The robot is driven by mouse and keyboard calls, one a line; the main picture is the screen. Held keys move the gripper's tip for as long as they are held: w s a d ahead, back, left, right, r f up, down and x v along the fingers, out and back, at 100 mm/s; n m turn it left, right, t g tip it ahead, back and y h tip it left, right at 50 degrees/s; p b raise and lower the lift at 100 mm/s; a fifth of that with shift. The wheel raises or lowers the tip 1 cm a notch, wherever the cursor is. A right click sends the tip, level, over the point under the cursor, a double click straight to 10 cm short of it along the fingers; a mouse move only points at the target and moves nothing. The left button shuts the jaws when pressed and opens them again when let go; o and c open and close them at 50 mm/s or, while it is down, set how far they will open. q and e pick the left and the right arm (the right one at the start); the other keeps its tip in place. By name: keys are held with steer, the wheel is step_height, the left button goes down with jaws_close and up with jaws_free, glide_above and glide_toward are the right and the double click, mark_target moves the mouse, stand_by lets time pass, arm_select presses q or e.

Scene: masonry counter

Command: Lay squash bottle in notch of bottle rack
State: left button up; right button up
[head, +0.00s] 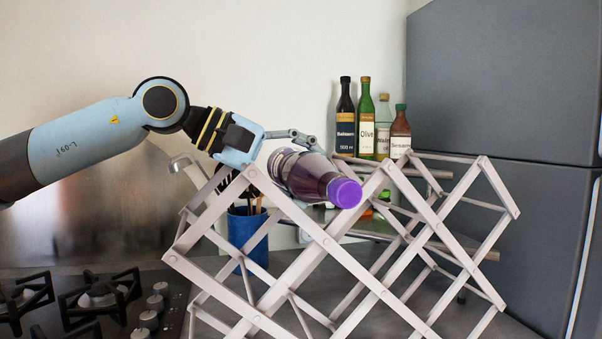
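The squash bottle (307,177), clear with dark purple contents and a purple cap, lies on its side with the cap towards me, slightly lower and to the right. My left gripper (308,152) is at its upper back side and appears shut on it; one finger shows along the top, the other is hidden behind the bottle. The bottle is over the near notch of the pale wooden lattice bottle rack (327,243), between two peaks, with space below the cap above the strut crossing. Contact with the rack's rear struts cannot be told. My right gripper is out of view.
A blue utensil pot (248,232) stands behind the rack's left side. A gas hob (95,297) is at left, a grey fridge (500,120) at right.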

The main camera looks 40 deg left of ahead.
arm_select(q)
steer(key=o, duration=0.5)
step_height(320, 180, up, 10)
stand_by(0.4)
